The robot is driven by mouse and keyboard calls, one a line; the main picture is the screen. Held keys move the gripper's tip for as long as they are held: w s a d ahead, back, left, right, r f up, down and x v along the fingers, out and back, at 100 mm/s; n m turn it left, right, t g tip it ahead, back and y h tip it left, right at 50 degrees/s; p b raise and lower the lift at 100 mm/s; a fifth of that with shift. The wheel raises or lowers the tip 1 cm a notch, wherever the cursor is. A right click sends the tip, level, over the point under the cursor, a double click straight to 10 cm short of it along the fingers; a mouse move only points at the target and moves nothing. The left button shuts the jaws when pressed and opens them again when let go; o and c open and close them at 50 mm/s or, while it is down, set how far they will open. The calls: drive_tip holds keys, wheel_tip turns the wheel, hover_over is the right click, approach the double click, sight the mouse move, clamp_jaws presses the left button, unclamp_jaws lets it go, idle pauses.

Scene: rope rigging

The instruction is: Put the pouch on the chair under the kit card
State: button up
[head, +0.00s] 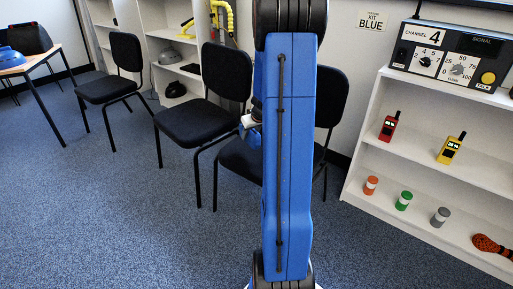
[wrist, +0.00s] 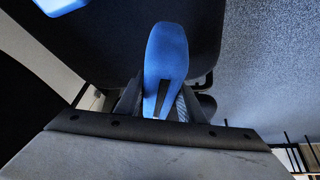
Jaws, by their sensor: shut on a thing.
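A kit card (head: 371,20) reading "KIT BLUE" is on the wall at the upper right of the head view. A black chair (head: 331,100) stands below it, partly hidden behind my arm; its seat (head: 236,158) shows left of the arm. In the wrist view my gripper (wrist: 165,100) is shut on a blue rounded thing, which appears to be the pouch (wrist: 167,50). It lies against a dark surface that looks like a chair. I cannot tell whether it touches that surface. In the head view my gripper and the pouch are mostly hidden behind my arm.
Two more black chairs (head: 126,52) (head: 227,72) stand to the left. A table (head: 45,58) is at the far left. A white shelf (head: 440,168) with radios, small canisters and a channel box (head: 452,55) stands at the right. Carpet in front is clear.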

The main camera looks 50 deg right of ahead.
drive_tip(key=shift+f, duration=3.25)
drive_tip(key=shift+f, duration=0.1)
drive_tip(key=o, duration=1.2)
